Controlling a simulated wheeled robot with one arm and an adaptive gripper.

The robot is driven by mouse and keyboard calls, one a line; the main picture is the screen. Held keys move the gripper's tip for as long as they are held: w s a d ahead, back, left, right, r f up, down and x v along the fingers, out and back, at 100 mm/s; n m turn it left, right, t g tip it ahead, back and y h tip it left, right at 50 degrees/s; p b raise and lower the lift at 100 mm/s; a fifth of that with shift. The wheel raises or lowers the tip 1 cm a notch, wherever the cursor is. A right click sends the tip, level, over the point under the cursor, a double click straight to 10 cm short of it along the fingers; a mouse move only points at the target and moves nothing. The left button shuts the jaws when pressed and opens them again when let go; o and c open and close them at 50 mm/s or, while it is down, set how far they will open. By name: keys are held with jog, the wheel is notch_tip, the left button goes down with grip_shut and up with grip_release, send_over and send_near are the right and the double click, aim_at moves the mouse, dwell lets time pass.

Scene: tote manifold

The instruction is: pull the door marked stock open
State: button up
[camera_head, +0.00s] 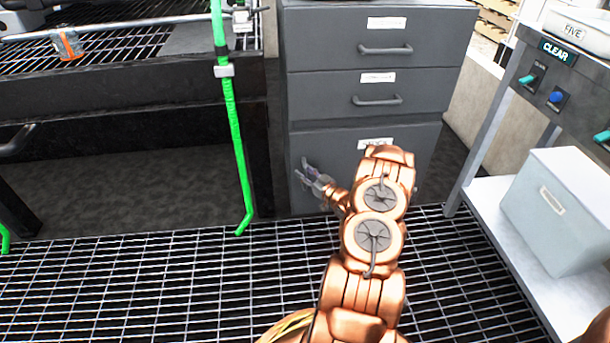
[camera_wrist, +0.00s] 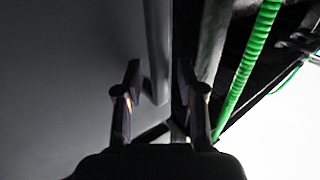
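The grey cabinet's lower door (camera_head: 335,140) is below two drawers. Its white label (camera_head: 375,144) is partly hidden by my arm, and I cannot read it fully. My gripper (camera_head: 306,172) is at the left side of this door in the head view. In the wrist view, my gripper (camera_wrist: 160,85) has its two fingers apart. A grey vertical bar, which looks like the door's handle (camera_wrist: 157,50), runs down between the fingers, nearer the left one. I see no clear contact. The door looks shut.
Two drawers with handles (camera_head: 385,50) (camera_head: 377,100) sit above the door. A green post (camera_head: 236,130) stands left of the cabinet. A white shelf (camera_head: 500,225) with a pale box (camera_head: 565,205) is at right. The grated floor (camera_head: 150,290) before the cabinet is clear.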

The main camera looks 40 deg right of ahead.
jog(key=shift+w, duration=0.15)
grip_shut()
dwell(0.7)
